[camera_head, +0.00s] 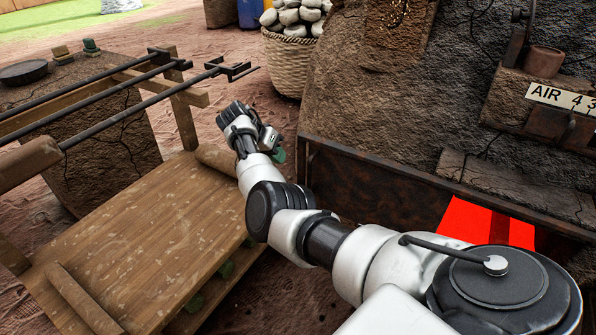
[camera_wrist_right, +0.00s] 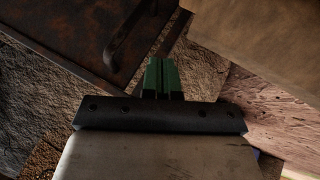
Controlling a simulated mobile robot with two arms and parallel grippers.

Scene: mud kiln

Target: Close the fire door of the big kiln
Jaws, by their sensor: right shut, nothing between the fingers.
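The big kiln (camera_head: 400,110) is a rough mud-brick mass on the right of the head view. A bright red glowing opening (camera_head: 487,221) shows low in its front, partly behind my right arm. A rusty dark metal panel (camera_head: 375,185), which looks like the fire door, extends left of the opening. In the right wrist view a rusty plate (camera_wrist_right: 75,30) with a bar handle (camera_wrist_right: 130,35) fills the upper left. My right gripper (camera_wrist_right: 161,80) has green fingers, shut and empty, just below the handle and apparently apart from it. In the head view it (camera_head: 279,155) is mostly hidden by the wrist. My left gripper is out of view.
A wooden table (camera_head: 150,240) stands front left, close to my right arm. Dark metal rods (camera_head: 130,95) lie across a wooden frame behind it. A basket (camera_head: 290,65) of pale stones stands beyond the gripper. A sign (camera_head: 562,97) reads "AIR 43", cut off at right.

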